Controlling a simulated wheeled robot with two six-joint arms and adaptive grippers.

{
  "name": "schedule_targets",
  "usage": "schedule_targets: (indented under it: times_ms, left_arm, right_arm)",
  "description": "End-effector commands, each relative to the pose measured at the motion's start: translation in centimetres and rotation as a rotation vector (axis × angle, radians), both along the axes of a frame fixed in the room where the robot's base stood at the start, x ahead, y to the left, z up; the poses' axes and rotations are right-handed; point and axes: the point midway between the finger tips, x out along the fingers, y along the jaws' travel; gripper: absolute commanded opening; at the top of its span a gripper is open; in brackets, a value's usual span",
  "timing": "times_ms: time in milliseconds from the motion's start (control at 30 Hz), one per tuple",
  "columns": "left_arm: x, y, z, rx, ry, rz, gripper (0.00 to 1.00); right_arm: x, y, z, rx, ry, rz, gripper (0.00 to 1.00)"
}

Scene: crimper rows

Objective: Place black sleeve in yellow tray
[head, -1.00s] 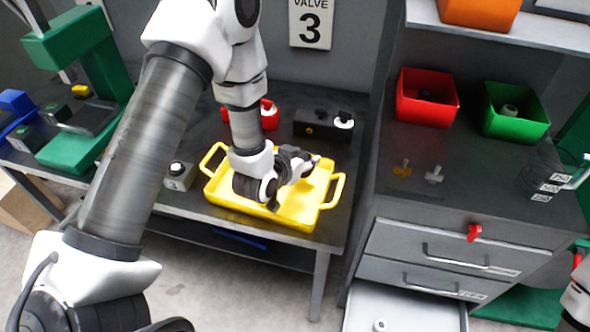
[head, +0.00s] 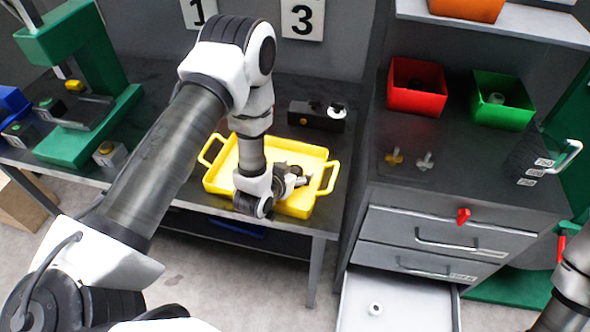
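The yellow tray (head: 222,183) lies on the dark workbench at the middle of the head view. My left gripper (head: 304,181) is low over the right part of the tray, pointing right. Its fingers are small and dark there, and I cannot tell whether they are open or hold anything. I cannot pick out a black sleeve with certainty. A dark item (head: 417,86) sits in the red bin (head: 415,101), too dim to identify. My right arm shows at the lower right edge, but its gripper is out of the picture.
A green bin (head: 503,115) holds a pale ring-like part (head: 496,98). A black block (head: 316,117) stands behind the tray. A green press (head: 85,135) stands at the left.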

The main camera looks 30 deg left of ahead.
Motion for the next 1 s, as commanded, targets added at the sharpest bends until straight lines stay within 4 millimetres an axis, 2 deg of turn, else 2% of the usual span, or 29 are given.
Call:
schedule_targets:
  times_ms: [300, 433, 667, 733, 800, 1000]
  left_arm:
    - [-0.2, 0.0, 0.7, -0.001, 0.000, 0.000, 0.72]
    - [-2.4, 0.1, 1.4, -0.002, 0.003, 0.001, 0.72]
    - [-7.7, 0.2, 4.3, -0.002, 0.002, 0.002, 0.72]
    - [-9.0, 0.2, 6.0, -0.002, 0.006, 0.000, 0.72]
    - [-9.9, 0.2, 6.4, -0.001, 0.005, 0.000, 0.72]
    - [-10.6, 0.3, 6.3, 0.000, 0.000, 0.000, 0.72]
  right_arm:
    - [0.0, 0.0, 0.5, 0.000, -0.001, 0.000, 0.40]
    - [0.0, 0.0, -0.7, 0.000, 0.000, 0.000, 0.40]
    - [0.0, 0.0, -2.4, 0.000, 0.000, 0.000, 0.40]
    - [-0.1, 0.0, -0.5, 0.000, 0.001, 0.000, 0.40]
    - [0.0, 0.0, 0.4, 0.000, -0.001, 0.000, 0.40]
    - [0.0, 0.0, 0.5, 0.000, 0.000, 0.000, 0.40]
